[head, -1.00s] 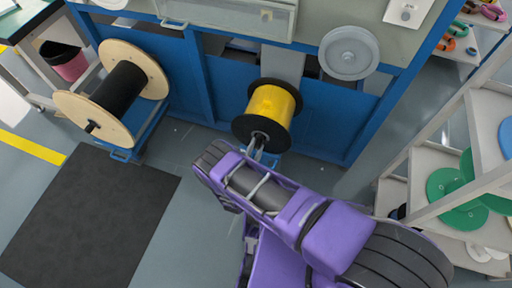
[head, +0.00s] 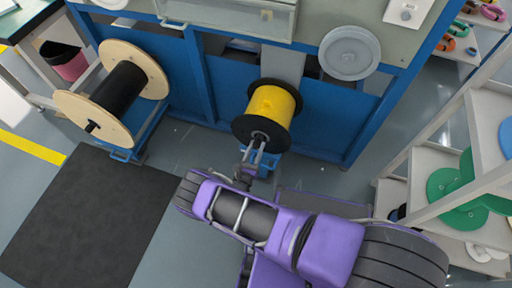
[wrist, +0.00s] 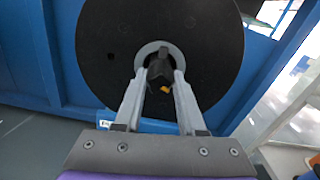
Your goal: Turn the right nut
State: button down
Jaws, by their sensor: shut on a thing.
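The right nut (wrist: 160,70) is a small dark knob at the hub of the black-flanged spool (wrist: 105,50). In the head view the spool carries yellow cable (head: 272,104). My gripper (wrist: 159,80) is shut on the nut, with one grey finger on each side of it. In the head view my gripper (head: 259,142) reaches up to the spool's front hub, and the nut is mostly hidden there by the fingers. A small orange bit shows just below the nut in the wrist view.
A wooden-flanged spool with black cable (head: 118,91) stands at the left on a blue stand. The blue machine frame (head: 330,125) rises behind the yellow spool. A shelf with green spools (head: 450,190) stands at the right. A dark mat (head: 85,220) lies on the floor at left.

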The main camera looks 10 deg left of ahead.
jog(key=n, duration=0.4)
jog(key=shift+n, duration=0.4)
jog(key=n, duration=0.3)
jog(key=shift+n, duration=0.3)
jog(key=n, duration=1.2)
jog(key=shift+n, duration=0.3)
jog(key=n, duration=0.4)
jog(key=shift+n, duration=0.3)
jog(key=n, duration=0.4)
jog(key=shift+n, duration=2.1)
